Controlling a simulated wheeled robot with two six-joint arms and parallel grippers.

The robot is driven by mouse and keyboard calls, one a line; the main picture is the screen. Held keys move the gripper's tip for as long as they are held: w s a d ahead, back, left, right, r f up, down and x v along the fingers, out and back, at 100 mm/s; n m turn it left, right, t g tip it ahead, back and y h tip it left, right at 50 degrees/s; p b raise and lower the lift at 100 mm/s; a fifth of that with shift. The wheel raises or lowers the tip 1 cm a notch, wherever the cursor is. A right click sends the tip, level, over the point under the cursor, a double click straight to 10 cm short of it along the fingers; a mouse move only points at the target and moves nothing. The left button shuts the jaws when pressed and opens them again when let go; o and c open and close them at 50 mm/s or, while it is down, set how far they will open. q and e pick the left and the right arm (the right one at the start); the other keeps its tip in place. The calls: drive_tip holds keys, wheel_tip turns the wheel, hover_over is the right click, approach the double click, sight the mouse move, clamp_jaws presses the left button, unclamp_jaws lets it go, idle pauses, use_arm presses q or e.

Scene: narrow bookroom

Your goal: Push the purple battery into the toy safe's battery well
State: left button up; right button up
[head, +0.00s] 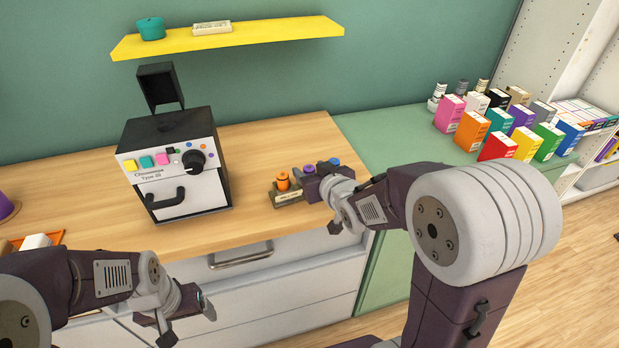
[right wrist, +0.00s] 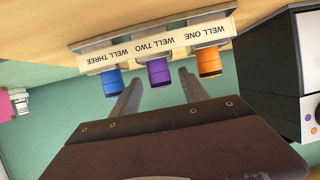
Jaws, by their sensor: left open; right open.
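The purple battery (right wrist: 159,72) stands in the middle slot, labelled WELL TWO, of a small rack (right wrist: 150,42), between an orange battery (right wrist: 208,62) and a blue battery (right wrist: 112,82). In the head view the purple battery (head: 309,169) shows just behind my right gripper (head: 318,190), which hides part of the rack (head: 288,197). My right gripper is open, its fingers pointing at the purple battery, one toward each side; contact is not visible. The toy safe (head: 180,190) stands left on the counter, with a raised black flap (head: 160,86) above its top. Its well's inside is hidden. My left gripper (head: 188,318) is open and empty.
A yellow shelf (head: 240,36) with a teal pot (head: 151,29) hangs above the safe. Several coloured boxes (head: 500,145) stand on the green counter at right. The wooden counter (head: 255,150) is clear between safe and rack. A drawer handle (head: 240,256) sticks out in front.

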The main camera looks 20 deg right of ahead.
sight(305, 167)
drive_tip(key=x, duration=0.4)
drive_tip(key=shift+w+f, duration=0.2)
drive_tip(key=shift+f, duration=0.05)
drive_tip(key=shift+s+r, duration=0.1)
drive_tip(key=shift+s, duration=0.1)
drive_tip(key=shift+c, duration=0.9)
clamp_jaws()
